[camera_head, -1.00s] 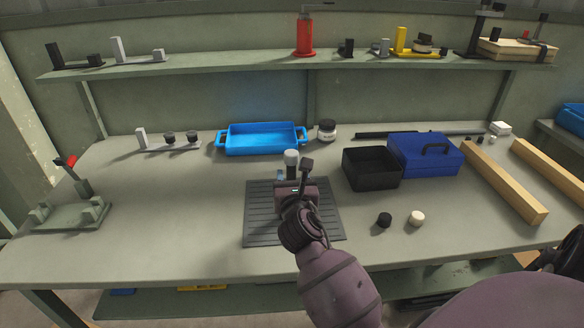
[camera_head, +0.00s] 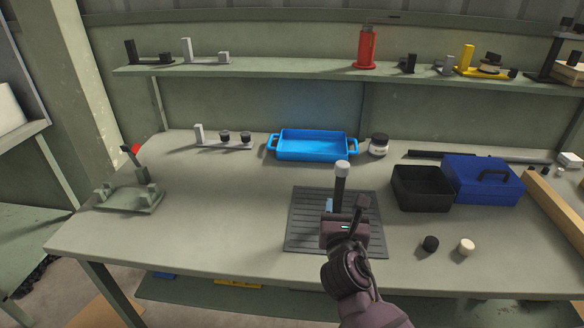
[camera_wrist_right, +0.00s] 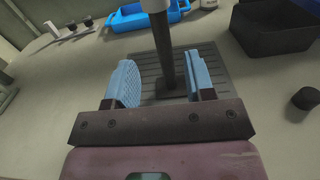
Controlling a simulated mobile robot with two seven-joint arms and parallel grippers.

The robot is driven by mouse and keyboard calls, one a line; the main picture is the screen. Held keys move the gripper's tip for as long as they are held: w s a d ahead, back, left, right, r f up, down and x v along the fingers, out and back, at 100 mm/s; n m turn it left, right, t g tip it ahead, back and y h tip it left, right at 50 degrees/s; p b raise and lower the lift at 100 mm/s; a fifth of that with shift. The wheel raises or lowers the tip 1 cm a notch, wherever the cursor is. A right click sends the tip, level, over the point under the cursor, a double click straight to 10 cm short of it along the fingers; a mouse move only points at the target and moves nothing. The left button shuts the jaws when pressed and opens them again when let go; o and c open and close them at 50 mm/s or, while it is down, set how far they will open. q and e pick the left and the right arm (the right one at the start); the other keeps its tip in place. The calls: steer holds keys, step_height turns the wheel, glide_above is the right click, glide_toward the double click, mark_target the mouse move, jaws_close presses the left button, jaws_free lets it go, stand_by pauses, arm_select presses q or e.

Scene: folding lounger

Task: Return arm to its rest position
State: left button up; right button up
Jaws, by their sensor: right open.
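My right gripper (camera_head: 336,207) is open over the dark ribbed mat (camera_head: 299,235) on the workbench. A dark upright post with a pale cap (camera_head: 342,168) stands at the mat, just beyond the gripper in the head view. In the right wrist view the post (camera_wrist_right: 163,48) shows between the two blue finger pads of the gripper (camera_wrist_right: 161,82), with a gap on each side. The gripper partly hides the post's foot in the head view. My left gripper is not in view.
A blue tray (camera_head: 312,157) stands behind the mat. A black bin (camera_head: 421,202) and blue case (camera_head: 485,188) are to the right. A black knob (camera_head: 430,243) and cream knob (camera_head: 466,247) lie in front. A grey-green fixture (camera_head: 128,201) stands left; the bench between is clear.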

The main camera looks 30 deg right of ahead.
steer(key=s+f+m+g, duration=0.1)
steer(key=s+f+m, duration=0.1)
steer(key=m, duration=0.1)
steer(key=s+d+f+m+g, duration=0.1)
steer(key=s+f+m, duration=0.1)
steer(key=m, duration=0.1)
steer(key=s+f+m+g+y, duration=0.1)
steer(key=s+f+m, duration=0.1)
steer(key=m, duration=0.1)
steer(key=shift+s+d+g, duration=0.25)
steer(key=shift+d+g, duration=0.05)
steer(key=shift+d, duration=0.05)
steer(key=s+a+f+m+g+y, duration=0.2)
steer(key=s+f+m+g, duration=0.1)
steer(key=s+m, duration=0.45)
steer(key=s+a+f+m+g+y, duration=0.2)
steer(key=s+f+m+g+y, duration=0.1)
steer(key=s+m, duration=0.4)
steer(key=s+a+f+m+g+y, duration=0.2)
steer(key=s+f+m+g, duration=0.1)
steer(key=s+m, duration=0.4)
steer(key=w+f+n+t+y, duration=0.1)
steer(key=w+f+n+t, duration=0.1)
steer(key=w+f+t, duration=0.5)
steer(key=shift+w+a+t+p, duration=0.2)
steer(key=shift+a+t+p, duration=0.15)
steer(key=shift+t, duration=0.25)
